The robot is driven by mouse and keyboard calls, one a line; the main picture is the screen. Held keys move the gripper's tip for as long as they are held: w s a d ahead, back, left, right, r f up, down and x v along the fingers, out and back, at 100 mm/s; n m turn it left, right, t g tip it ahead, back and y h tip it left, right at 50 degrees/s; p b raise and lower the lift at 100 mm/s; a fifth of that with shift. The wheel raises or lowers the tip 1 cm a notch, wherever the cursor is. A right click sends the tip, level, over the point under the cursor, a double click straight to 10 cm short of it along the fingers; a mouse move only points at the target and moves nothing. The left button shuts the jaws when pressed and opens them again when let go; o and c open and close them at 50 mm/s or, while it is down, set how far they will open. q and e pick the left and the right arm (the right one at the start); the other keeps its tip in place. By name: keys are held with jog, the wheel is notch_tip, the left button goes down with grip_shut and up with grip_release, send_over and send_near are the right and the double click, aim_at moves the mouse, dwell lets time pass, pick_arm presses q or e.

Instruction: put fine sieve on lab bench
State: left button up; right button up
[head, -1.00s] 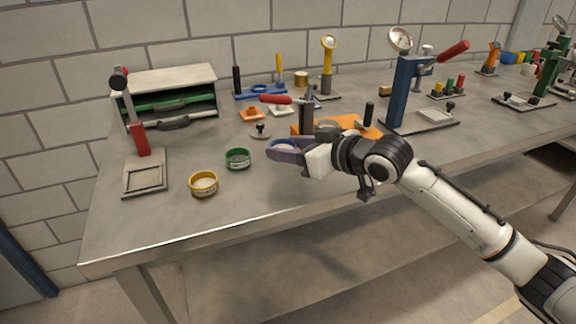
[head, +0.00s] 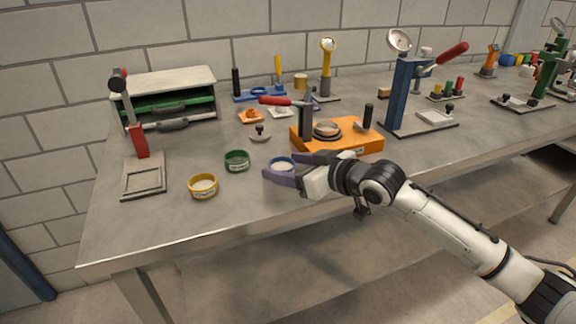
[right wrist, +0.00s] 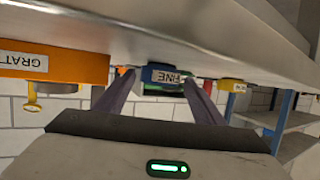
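The fine sieve is a small blue round ring with a pale inside (head: 282,163). It stands on the lab bench (head: 235,205) near the front edge, right of the green ring. In the right wrist view its blue wall with the label FINE (right wrist: 166,76) shows at the fingertips. My right gripper (head: 284,168) is open, with one purple finger on the near side of the sieve and the other on its far side. In the right wrist view a small gap shows between the left finger and the sieve. My left gripper is not in view.
A yellow ring (head: 203,187) and a green ring (head: 237,161) stand left of the sieve. An orange station (head: 350,145) with a grey ring on it stands just behind my gripper. A blue press (head: 405,92) stands farther right. The front-left bench is clear.

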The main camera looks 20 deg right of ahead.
jog(key=shift+r, duration=0.1)
jog(key=shift+s+d+r, duration=0.1)
jog(key=shift+s+d, duration=0.05)
jog(key=shift+s, duration=0.05)
jog(key=v, duration=1.1)
jog(key=shift+s, duration=0.25)
jog(key=shift+r, duration=0.15)
dwell(0.6)
